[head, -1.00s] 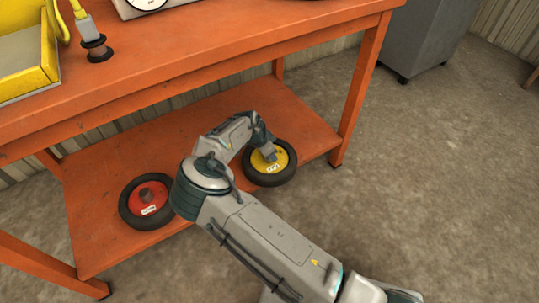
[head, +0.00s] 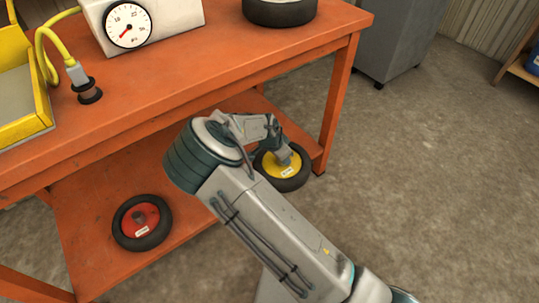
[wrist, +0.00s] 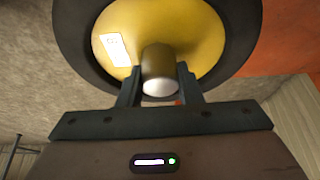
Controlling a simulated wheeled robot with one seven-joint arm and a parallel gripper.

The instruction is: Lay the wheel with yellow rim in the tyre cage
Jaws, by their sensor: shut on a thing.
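The wheel with yellow rim (head: 293,170) is at the right end of the bench's lower shelf, overlapping its front edge in the head view. I cannot tell whether it is clear of the shelf. My gripper (head: 284,160) is shut on its central hub. In the wrist view the two fingers of my gripper (wrist: 158,78) sit either side of the grey hub, and the yellow rim (wrist: 195,35) with its white label fills the top. No tyre cage can be made out in these frames.
A wheel with red rim (head: 142,222) lies on the orange lower shelf (head: 95,255) at left. The bench top (head: 190,85) above holds a yellow tray (head: 35,125), a dial gauge (head: 128,25) and a black tyre (head: 280,14). A grey cabinet (head: 395,40) stands behind. Floor at right is clear.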

